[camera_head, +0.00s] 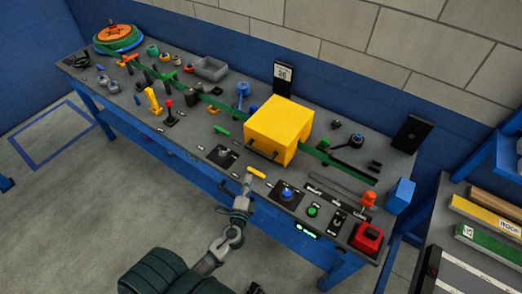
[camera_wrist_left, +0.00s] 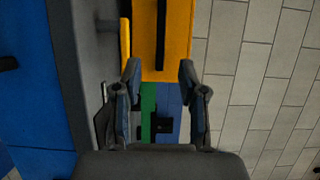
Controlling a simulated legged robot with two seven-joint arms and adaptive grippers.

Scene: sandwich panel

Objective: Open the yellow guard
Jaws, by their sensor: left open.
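The yellow guard (camera_head: 287,122) is a box-like cover over the green belt on the bench, in the middle of the head view. It sits down over the belt, and a dark handle bar (camera_head: 262,156) runs along its front lower side. In the left wrist view the guard (camera_wrist_left: 178,45) fills the upper middle, with its black handle (camera_wrist_left: 161,36) upright in the picture. My left gripper (camera_head: 247,183) is at the bench's front edge, in front of the guard and apart from its handle. In the wrist view its fingers (camera_wrist_left: 159,75) are spread, with nothing between them.
A short yellow bar (camera_head: 257,172) lies close by my left gripper. A joystick panel (camera_head: 223,156) is left of it, a blue knob (camera_head: 287,193) and a red button box (camera_head: 367,238) to the right.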

